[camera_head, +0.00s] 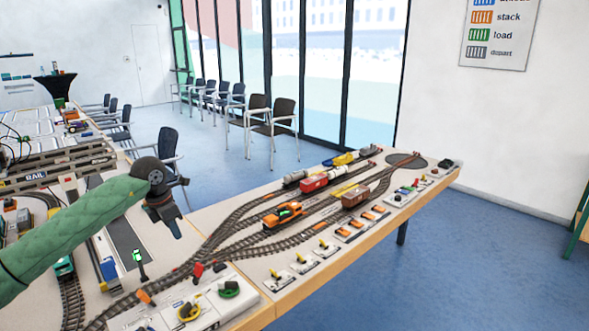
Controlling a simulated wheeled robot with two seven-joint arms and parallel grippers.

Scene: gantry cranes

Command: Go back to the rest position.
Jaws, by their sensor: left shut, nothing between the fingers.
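My left gripper (176,229) is in the head view, at the end of my green-sleeved left arm that comes in from the left. It is shut and empty, pointing down above the near left part of the model railway table (262,263). It appears apart from the things on the table. My right gripper is out of view. An orange locomotive (284,215) stands on the tracks to the right of the gripper. A brown wagon (355,196) and a red wagon (314,181) stand farther back.
A grey gantry crane (60,168) stands behind my left arm. A control panel with yellow and green rings (229,290) lies at the near edge. Small switch panels (327,248) line the right edge. Chairs (272,122) stand by the windows. Blue floor (480,260) is clear at right.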

